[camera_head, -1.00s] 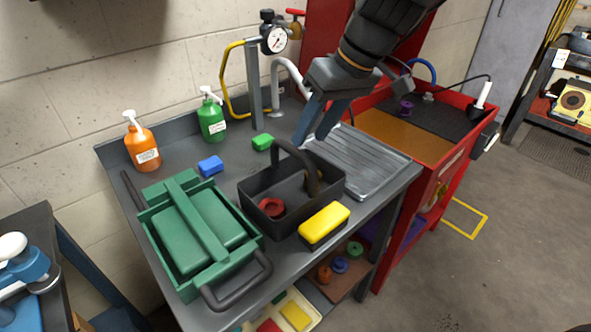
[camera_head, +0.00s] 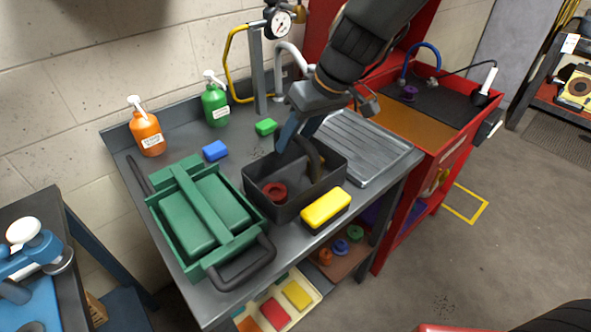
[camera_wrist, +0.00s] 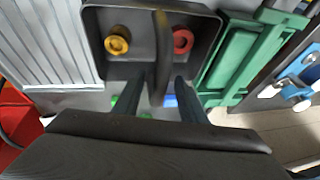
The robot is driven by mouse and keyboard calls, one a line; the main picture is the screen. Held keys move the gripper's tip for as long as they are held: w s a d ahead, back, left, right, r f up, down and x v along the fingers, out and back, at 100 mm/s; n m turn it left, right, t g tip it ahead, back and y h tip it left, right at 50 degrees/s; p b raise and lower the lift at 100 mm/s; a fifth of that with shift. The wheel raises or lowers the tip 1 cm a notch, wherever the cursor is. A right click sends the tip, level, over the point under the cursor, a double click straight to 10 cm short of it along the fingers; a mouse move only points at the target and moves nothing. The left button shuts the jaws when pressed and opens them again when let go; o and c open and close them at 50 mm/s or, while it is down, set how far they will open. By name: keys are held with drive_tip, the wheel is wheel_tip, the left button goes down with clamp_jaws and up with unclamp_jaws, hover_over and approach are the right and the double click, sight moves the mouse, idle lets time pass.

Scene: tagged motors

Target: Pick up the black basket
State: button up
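The black basket (camera_head: 285,206) stands upright on the grey bench, with an arched handle (camera_head: 314,160) over its middle. A red ring-like part (camera_head: 274,192) lies inside it. In the wrist view the basket (camera_wrist: 97,48) holds that red part (camera_wrist: 183,41) and a yellow one (camera_wrist: 117,40), one on each side of the handle (camera_wrist: 162,60). My gripper (camera_head: 291,146) is over the basket with its blue-grey fingers pointing down at the handle. In the wrist view my gripper (camera_wrist: 155,88) is open, with the handle between its fingers and gaps on both sides.
A green toolbox (camera_head: 205,220) stands close left of the basket. A yellow block (camera_head: 326,206) is at its front right. Blue (camera_head: 215,150) and green (camera_head: 266,127) blocks lie behind. A ribbed metal tray (camera_head: 365,145) is to the right.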

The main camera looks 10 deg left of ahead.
drive_tip(key=shift+c, duration=0.3)
clamp_jaws()
drive_tip(key=shift+r, duration=0.1)
